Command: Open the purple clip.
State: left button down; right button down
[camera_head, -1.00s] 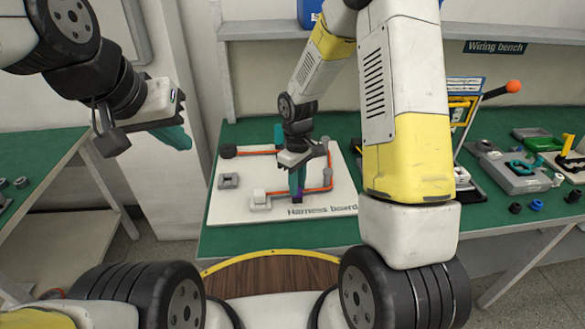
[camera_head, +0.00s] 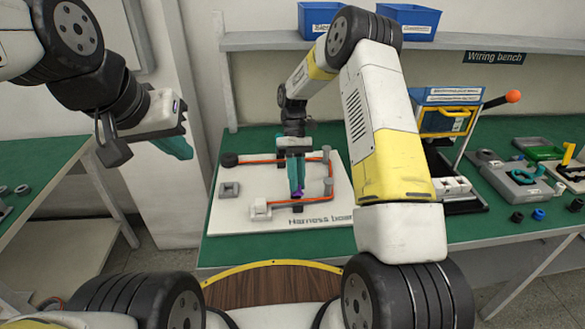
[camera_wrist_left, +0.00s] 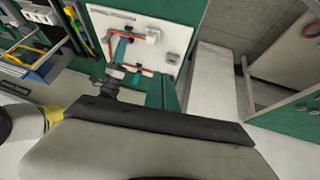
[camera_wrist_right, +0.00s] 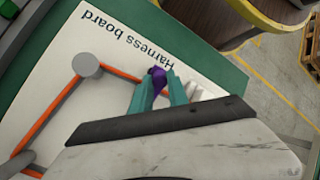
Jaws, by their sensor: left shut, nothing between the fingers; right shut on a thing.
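The purple clip (camera_head: 298,194) is on the near side of the white harness board (camera_head: 232,218), beside the orange cable (camera_head: 262,160). It also shows in the right wrist view (camera_wrist_right: 157,78), where the teal fingers partly cover it. My right gripper (camera_head: 296,186) points down over the board and is shut on the purple clip. Whether the clip's jaw stands open is too small and hidden to tell. My left gripper (camera_head: 178,146) is shut and empty, in the air left of the board.
A grey block (camera_head: 229,190) and a white block (camera_head: 260,208) stand on the board's left side. A blue-yellow case (camera_head: 447,120) and a grey fixture (camera_head: 520,178) are on the green bench to the right. Blue bins (camera_head: 408,20) sit on the shelf.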

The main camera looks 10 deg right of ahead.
dwell(0.5)
pick_arm(q)
jog(key=w+d+f+m+g+y, duration=0.1)
jog(key=w+d+f+m+y, duration=0.25)
jog(key=f+m, duration=0.4)
jog(key=w+d+f+m+y, duration=0.2)
jog(key=w+f+m, duration=0.3)
jog(key=m, duration=0.6)
jog(key=s+d+f+m+t+h, duration=0.1)
jog(key=d+f+m+h, duration=0.1)
jog(key=d+f+m, duration=0.5)
jog(key=d+f+m+t+h, duration=0.1)
jog(key=d+f+m, duration=0.3)
jog(key=d+m, duration=0.6)
jog(key=x, duration=0.9)
jog(key=shift+f, duration=0.45)
jog(key=shift+w+a+r, duration=0.1)
jog(key=shift+w+r, duration=0.85)
jog(key=shift+r, duration=0.05)
jog(key=shift+w+r, duration=0.35)
jog(key=shift+r, duration=0.15)
